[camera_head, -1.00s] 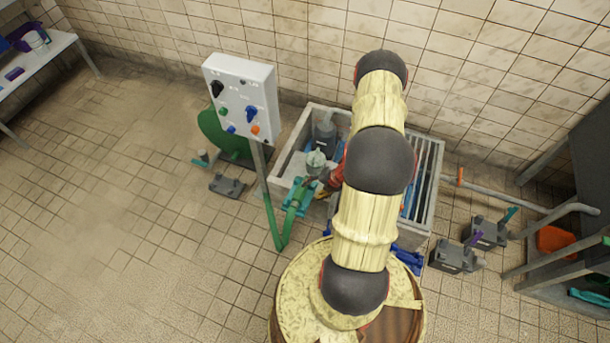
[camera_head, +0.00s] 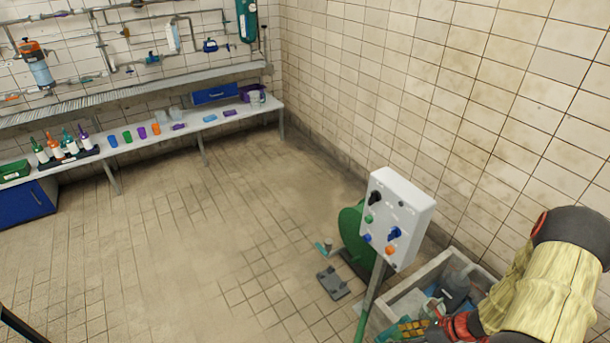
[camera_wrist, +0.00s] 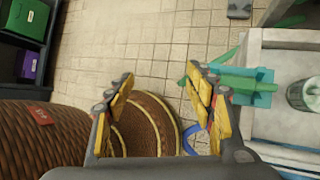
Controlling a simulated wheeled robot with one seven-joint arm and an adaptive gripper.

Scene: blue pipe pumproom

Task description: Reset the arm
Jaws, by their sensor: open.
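My arm shows at the lower right of the head view, with pale yellow sleeves and dark joints, and runs past the picture edge. My gripper (camera_wrist: 158,76) shows in the wrist view with its two yellow-padded fingers spread apart. Nothing is between them; tiled floor and part of a round brown woven thing (camera_wrist: 148,125) show beyond. A green-teal pipe fitting (camera_wrist: 248,86) is just right of the right finger. It also shows in the head view (camera_head: 402,331), close to the red end of my arm.
A concrete basin (camera_head: 408,296) is beside the arm, with a white control panel (camera_head: 398,218) on a post and a green wheel-like part (camera_head: 355,235) behind it. A long bench (camera_head: 190,128) with bottles and cups lines the far wall. The left floor is clear.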

